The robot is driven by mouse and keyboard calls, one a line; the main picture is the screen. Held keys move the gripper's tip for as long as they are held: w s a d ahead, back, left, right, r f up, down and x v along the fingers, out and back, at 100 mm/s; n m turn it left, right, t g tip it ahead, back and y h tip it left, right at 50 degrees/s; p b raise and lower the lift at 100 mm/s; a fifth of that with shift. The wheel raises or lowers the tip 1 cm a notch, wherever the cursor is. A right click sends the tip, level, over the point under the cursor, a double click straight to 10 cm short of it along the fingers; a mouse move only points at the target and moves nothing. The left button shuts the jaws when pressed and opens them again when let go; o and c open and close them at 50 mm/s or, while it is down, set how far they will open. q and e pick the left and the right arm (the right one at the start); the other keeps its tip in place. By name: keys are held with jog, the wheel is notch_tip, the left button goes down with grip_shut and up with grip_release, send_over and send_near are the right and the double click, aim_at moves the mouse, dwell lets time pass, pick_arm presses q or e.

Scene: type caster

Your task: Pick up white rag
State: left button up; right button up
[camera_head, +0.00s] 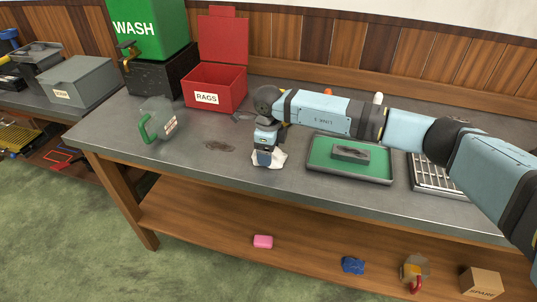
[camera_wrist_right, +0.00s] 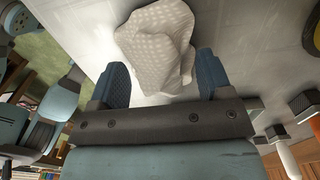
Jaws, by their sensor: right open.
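The white rag (camera_head: 281,158) lies crumpled on the grey workbench, partly hidden by my right gripper (camera_head: 265,162) in the head view. In the right wrist view the textured white rag (camera_wrist_right: 158,45) sits ahead of and between the two blue fingertips of my right gripper (camera_wrist_right: 162,75). The fingers are apart, one on each side of the rag's near end. I cannot tell whether either finger touches it. My left gripper shows in neither view.
A red RAGS box (camera_head: 215,88) with its lid up stands at the back left. A grey jug with a green handle (camera_head: 158,120) stands left of my gripper. A green tray (camera_head: 320,160) holding a grey block lies to the right. The bench's front left is clear.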

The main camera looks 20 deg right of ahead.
jog(key=c, duration=1)
notch_tip(320, 180, up, 20)
jog(key=shift+r, duration=0.1)
jog(key=o, duration=0.4)
jog(key=c, duration=0.3)
